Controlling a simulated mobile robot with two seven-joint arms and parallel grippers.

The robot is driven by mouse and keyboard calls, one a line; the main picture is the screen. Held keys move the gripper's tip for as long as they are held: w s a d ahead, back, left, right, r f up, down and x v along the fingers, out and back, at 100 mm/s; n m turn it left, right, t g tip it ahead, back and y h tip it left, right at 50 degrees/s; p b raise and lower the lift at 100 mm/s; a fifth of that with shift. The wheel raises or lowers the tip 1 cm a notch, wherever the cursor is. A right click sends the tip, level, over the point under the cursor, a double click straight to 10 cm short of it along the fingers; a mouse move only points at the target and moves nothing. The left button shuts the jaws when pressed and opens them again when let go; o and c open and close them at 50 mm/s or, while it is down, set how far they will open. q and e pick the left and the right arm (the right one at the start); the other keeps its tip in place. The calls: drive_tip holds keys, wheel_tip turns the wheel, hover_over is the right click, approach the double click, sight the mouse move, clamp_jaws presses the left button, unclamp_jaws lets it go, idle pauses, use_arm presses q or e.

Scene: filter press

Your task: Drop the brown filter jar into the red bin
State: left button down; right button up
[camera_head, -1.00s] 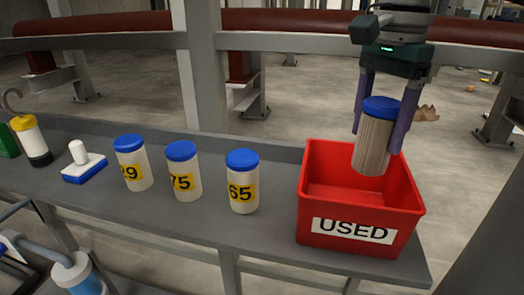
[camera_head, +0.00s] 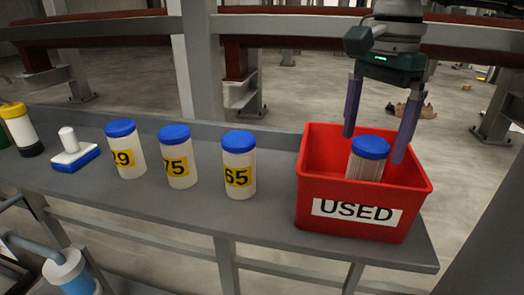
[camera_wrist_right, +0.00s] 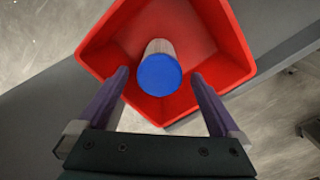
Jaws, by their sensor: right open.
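The brown filter jar (camera_head: 366,164) with a blue lid is inside the red bin (camera_head: 352,193), which is labelled USED. Its lower part is hidden by the bin's front wall. In the right wrist view the jar (camera_wrist_right: 159,70) shows lid toward the camera, within the walls of the bin (camera_wrist_right: 228,48). My right gripper (camera_head: 374,140) is open above the bin, its fingers apart on either side of the jar and not touching it. The fingers also show in the right wrist view (camera_wrist_right: 158,92). My left gripper is not in view.
White jars with blue lids, marked 29 (camera_head: 126,152), 75 (camera_head: 177,160) and 65 (camera_head: 239,168), stand left of the bin on the grey shelf (camera_head: 270,218). A white-and-blue tool (camera_head: 72,152) and a yellow-capped bottle (camera_head: 20,130) are farther left.

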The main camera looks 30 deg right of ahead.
wheel_tip(320, 180, up, 10)
drive_tip(key=shift+b, duration=0.45)
idle(0.4)
